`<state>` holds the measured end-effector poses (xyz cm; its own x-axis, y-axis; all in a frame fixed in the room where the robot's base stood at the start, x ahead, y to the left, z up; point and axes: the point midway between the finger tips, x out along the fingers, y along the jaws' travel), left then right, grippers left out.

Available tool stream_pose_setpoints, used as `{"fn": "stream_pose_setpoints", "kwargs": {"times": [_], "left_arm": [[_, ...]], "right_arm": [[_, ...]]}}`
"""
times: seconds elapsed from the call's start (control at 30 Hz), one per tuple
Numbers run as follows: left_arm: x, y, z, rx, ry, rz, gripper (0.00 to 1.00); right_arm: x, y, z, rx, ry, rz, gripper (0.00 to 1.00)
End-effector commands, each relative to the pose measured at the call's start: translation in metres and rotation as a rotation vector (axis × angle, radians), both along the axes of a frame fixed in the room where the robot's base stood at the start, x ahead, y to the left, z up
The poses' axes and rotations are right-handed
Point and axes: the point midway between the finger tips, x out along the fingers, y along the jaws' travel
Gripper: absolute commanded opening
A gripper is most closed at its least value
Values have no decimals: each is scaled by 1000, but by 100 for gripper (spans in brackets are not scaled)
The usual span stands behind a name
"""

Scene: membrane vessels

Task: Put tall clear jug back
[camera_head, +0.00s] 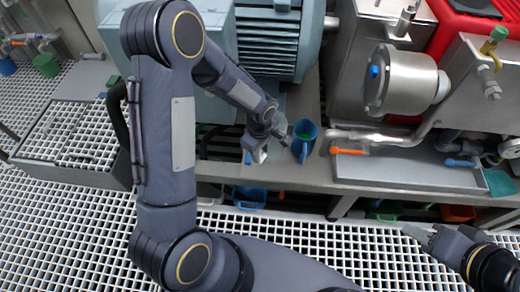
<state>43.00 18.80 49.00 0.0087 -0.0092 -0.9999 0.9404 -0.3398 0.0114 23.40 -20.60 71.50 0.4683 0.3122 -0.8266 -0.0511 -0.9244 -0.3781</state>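A clear, see-through vessel, apparently the tall clear jug (279,122), stands on the grey bench between my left gripper and a blue jug (304,140). My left gripper (259,151) is low over the bench, just left of the clear vessel. It overlaps that vessel's left side in the camera_head view, and I cannot tell whether it touches. Its fingers are small and partly hidden by my wrist, so their opening does not show. My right gripper (426,236) is at the lower right, away from the bench, over the grating; its opening is unclear.
A green-grey machine (272,45) stands behind the bench. To the right are a steel cylinder (408,80), pipes and a shallow steel tray (405,172). A blue container (249,196) sits below the bench. White floor grating (80,235) spreads in front.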

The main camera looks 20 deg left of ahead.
Motion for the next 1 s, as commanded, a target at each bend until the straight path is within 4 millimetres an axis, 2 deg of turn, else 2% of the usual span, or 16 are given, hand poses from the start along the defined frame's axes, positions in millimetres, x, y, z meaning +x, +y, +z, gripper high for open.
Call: {"fn": "stream_pose_setpoints", "kwargs": {"times": [0.23, 0.37, 0.8, 1.0], "left_arm": [[0, 0, 1, 0, 0, 0, 34], [0, 0, 9, 1, -1, 0, 34], [0, 1, 98, -1, -5, 1, 34], [-1, 1, 120, 0, -2, -1, 34]], "right_arm": [[0, 0, 1, 0, 0, 0, 36], [0, 0, 6, 0, 0, 0, 36], [0, 0, 34, 0, 0, 0, 36], [0, 0, 40, 0, 0, 0, 36]]}}
